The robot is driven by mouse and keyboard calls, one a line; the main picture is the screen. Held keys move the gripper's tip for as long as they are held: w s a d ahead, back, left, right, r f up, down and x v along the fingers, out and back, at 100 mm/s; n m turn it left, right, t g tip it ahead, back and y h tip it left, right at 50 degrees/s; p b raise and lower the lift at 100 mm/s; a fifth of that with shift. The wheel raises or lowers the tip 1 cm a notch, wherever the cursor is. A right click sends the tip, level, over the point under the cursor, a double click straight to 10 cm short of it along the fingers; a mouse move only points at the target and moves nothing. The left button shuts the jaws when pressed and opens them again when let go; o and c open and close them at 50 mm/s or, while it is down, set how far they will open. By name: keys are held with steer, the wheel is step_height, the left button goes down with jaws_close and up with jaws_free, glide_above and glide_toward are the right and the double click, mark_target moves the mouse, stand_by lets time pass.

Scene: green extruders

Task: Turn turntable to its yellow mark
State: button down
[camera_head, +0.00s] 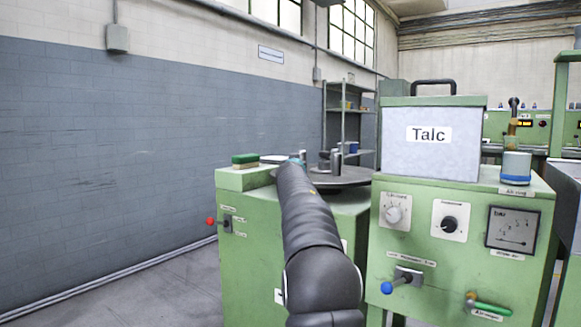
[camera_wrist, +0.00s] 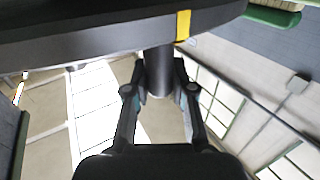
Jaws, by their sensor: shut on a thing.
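The turntable (camera_head: 345,180) is a dark round disc on top of a green machine in the head view. Several grey cylindrical pieces (camera_head: 324,160) stand on it. In the wrist view, the turntable's dark rim (camera_wrist: 80,38) crosses the top, with a yellow mark (camera_wrist: 183,25) on its edge. My gripper (camera_wrist: 159,86) is shut on a dark grey upright peg (camera_wrist: 158,60) at the turntable, close beside the yellow mark in that picture. In the head view, my arm hides the gripper and part of the turntable.
A green-and-tan brush (camera_head: 245,160) lies left of the turntable. A Talc box (camera_head: 432,140) stands right on a green control cabinet (camera_head: 455,245). A red-knobbed lever (camera_head: 220,222) sticks out at left. A grey shelf (camera_head: 350,125) stands behind. Floor at left is clear.

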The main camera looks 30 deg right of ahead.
steer(key=shift+d, duration=0.1)
steer(key=c, duration=0.9)
jaws_free()
steer(key=shift+d, duration=0.1)
steer(key=shift+c, duration=0.2)
steer(key=shift+s+a, duration=0.1)
steer(key=shift+a, duration=0.1)
steer(key=shift+s+a, duration=0.45)
steer(key=v, duration=1)
steer(key=shift+s, duration=0.2)
steer(key=shift+a, duration=0.1)
